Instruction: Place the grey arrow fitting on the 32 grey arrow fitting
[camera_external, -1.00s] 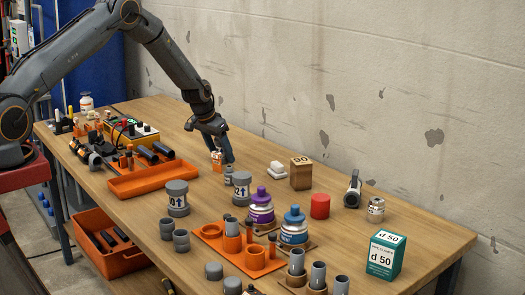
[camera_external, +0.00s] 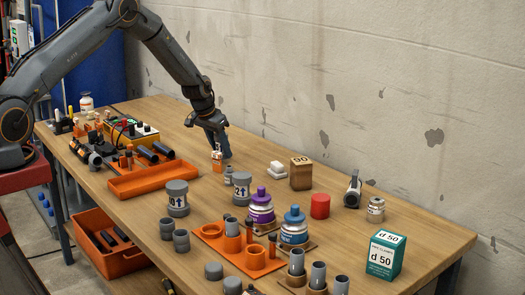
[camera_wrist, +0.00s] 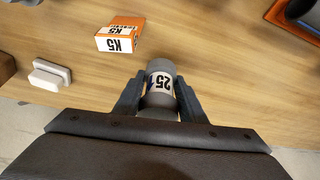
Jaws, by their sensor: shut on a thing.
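My gripper (camera_wrist: 158,92) is shut on a grey fitting (camera_wrist: 161,70) with a white label reading 25 in the wrist view. In the outside view my gripper (camera_external: 222,150) is above the table behind a small orange box, and the held fitting cannot be made out there. A grey fitting with an arrow label (camera_external: 241,187), probably the 32 one, stands on the table nearer the camera and to the right of my gripper. A larger grey arrow fitting (camera_external: 177,199) stands to its left. A small grey fitting (camera_external: 228,176) stands just behind the probable 32 fitting.
The orange K5 box (camera_wrist: 121,36) lies close to the held fitting. White blocks (camera_external: 277,168) and a wooden 50 block (camera_external: 301,173) stand to the right. An orange tray (camera_external: 153,180) is at the left. Purple (camera_external: 261,207) and blue-capped (camera_external: 294,226) bottles stand nearer the camera.

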